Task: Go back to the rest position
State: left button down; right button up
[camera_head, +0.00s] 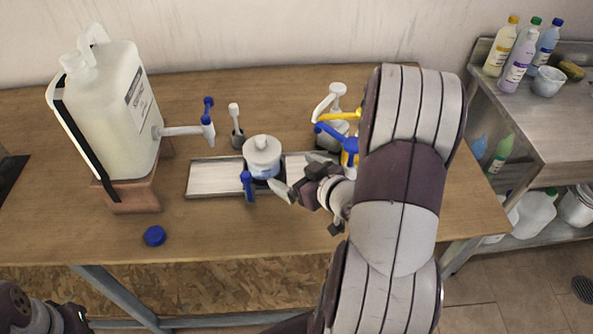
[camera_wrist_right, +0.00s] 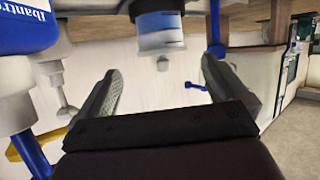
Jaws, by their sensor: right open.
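My right gripper (camera_head: 297,176) is open and empty, reaching over the metal tray (camera_head: 215,178). Its fingers point towards a small white-lidded container with a blue band (camera_head: 262,157), which stands upright on the tray. In the right wrist view the spread fingers (camera_wrist_right: 165,82) have a gap between them, and the container (camera_wrist_right: 160,36) shows beyond it at the top. My left gripper (camera_head: 58,318) is only partly visible at the lower left corner of the head view, apart from everything on the table. Its jaws cannot be made out.
A large white drum (camera_head: 120,110) with a spout stands on a wooden block at the left. A blue cap (camera_head: 154,236) lies in front. Blue and yellow pump parts (camera_head: 340,115) stand close behind my right arm. A side shelf (camera_head: 540,120) holds bottles. The front left table area is mostly clear.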

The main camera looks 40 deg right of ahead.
dwell(0.4)
jog(key=s+a+g+p, duration=0.1)
jog(key=s+a+g, duration=0.2)
jog(key=a+g, duration=0.3)
jog(key=s+a+m+g+p, duration=0.1)
jog(key=s+a+g, duration=0.3)
jog(key=a+g, duration=0.2)
jog(key=shift+a+r+h, duration=0.15)
jog(key=shift+a+h, duration=0.25)
jog(key=shift+a, duration=0.05)
dwell(0.6)
